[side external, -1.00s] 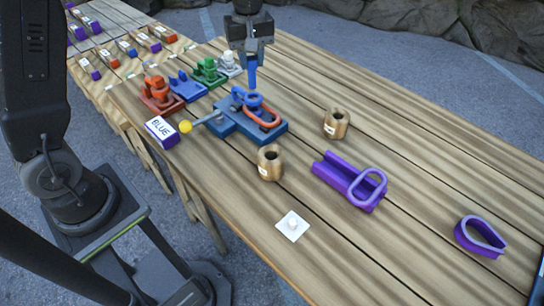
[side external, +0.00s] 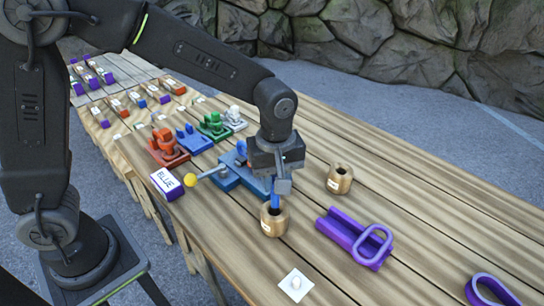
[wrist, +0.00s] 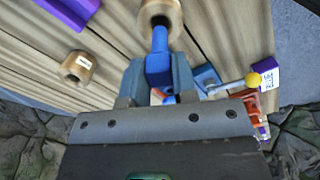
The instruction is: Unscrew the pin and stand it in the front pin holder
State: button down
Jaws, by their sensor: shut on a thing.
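My gripper (side external: 282,186) is shut on the blue pin (side external: 275,199), which points down at the mouth of the nearer wooden pin holder (side external: 274,223). The pin looks upright, with its lower end at or just inside the holder's hole; I cannot tell how deep. In the wrist view the pin (wrist: 159,62) runs between the fingers towards the holder (wrist: 160,12). A second wooden pin holder (side external: 340,178) stands farther right, its hole empty. The blue fixture (side external: 228,179) is behind my gripper and partly hidden by it.
A purple channel with a loop (side external: 352,238) lies to the right, and a purple ring (side external: 488,291) beyond it. A white plate with a knob (side external: 296,284) is in front.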

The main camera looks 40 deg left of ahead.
aim_at(275, 207)
jog(key=shift+f, duration=2.75)
jog(key=shift+f, duration=0.6)
jog(key=c, duration=0.8)
grip_release()
notch_tip(275, 207, up, 14)
jog(key=shift+f, duration=0.15)
jog(key=s+a+r+m+t, duration=0.1)
jog(key=s+a+m+t, duration=0.1)
jog(key=s+a+m, duration=0.2)
jog(key=s+a+r+m+t, duration=0.1)
jog(key=s+a+r+m, duration=0.1)
jog(key=s+a+m, duration=0.2)
jog(key=s+a+r+m+t, duration=0.1)
jog(key=s+a+m+t, duration=0.1)
jog(key=s+a+m, duration=0.2)
jog(key=shift+s+a+r+t, duration=0.1)
jog(key=shift+s+t, duration=0.05)
jog(key=shift+s, duration=0.7)
jog(key=shift+s+r+t, duration=0.1)
jog(key=shift+s+t, duration=0.05)
jog(key=shift+s, duration=0.65)
